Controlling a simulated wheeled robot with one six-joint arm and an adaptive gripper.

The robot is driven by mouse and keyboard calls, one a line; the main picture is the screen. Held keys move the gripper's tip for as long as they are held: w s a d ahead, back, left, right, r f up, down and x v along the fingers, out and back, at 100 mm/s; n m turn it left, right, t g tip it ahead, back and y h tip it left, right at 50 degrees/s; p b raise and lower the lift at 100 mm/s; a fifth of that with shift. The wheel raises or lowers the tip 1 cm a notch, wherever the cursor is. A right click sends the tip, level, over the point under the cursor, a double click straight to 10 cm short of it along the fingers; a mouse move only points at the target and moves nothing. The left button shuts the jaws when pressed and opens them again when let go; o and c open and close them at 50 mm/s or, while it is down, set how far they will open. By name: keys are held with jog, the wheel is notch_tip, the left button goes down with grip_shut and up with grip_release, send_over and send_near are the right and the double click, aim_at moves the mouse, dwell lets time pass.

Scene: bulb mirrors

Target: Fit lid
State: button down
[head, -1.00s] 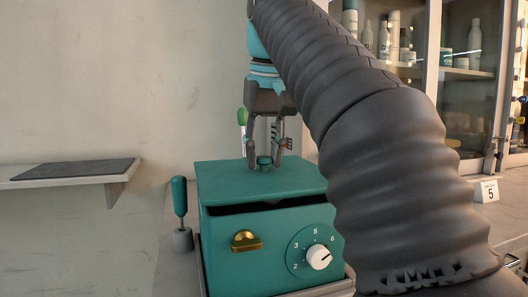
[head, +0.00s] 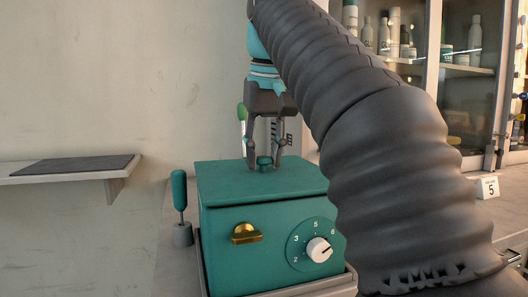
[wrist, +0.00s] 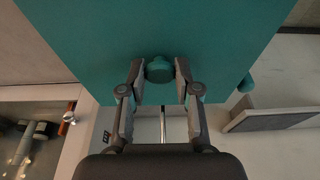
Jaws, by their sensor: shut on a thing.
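The teal lid (head: 240,178) lies on top of the teal box (head: 220,265), with no dark gap showing along the front edge. The box front has a brass latch (head: 246,233) and a white dial knob (head: 319,250). My gripper (head: 265,163) is shut on the lid's small round knob, pointing down from above. In the wrist view the knob (wrist: 159,69) sits between both fingertips and the flat lid (wrist: 220,40) fills the upper part. The far edges of the lid and box are partly hidden by my arm.
A teal-handled tool stands in a grey holder (head: 182,234) just left of the box. A wall shelf with a dark mat (head: 75,165) is at left. A glass cabinet with bottles (head: 465,60) and a "5" card (head: 488,188) are at right.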

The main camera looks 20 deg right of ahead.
jog(key=shift+f, duration=0.3)
jog(key=shift+c, duration=1.3)
grip_release()
jog(key=shift+r, duration=0.15)
jog(key=shift+p+v, duration=2.85)
jog(key=shift+v, duration=0.1)
jog(key=shift+s, duration=0.1)
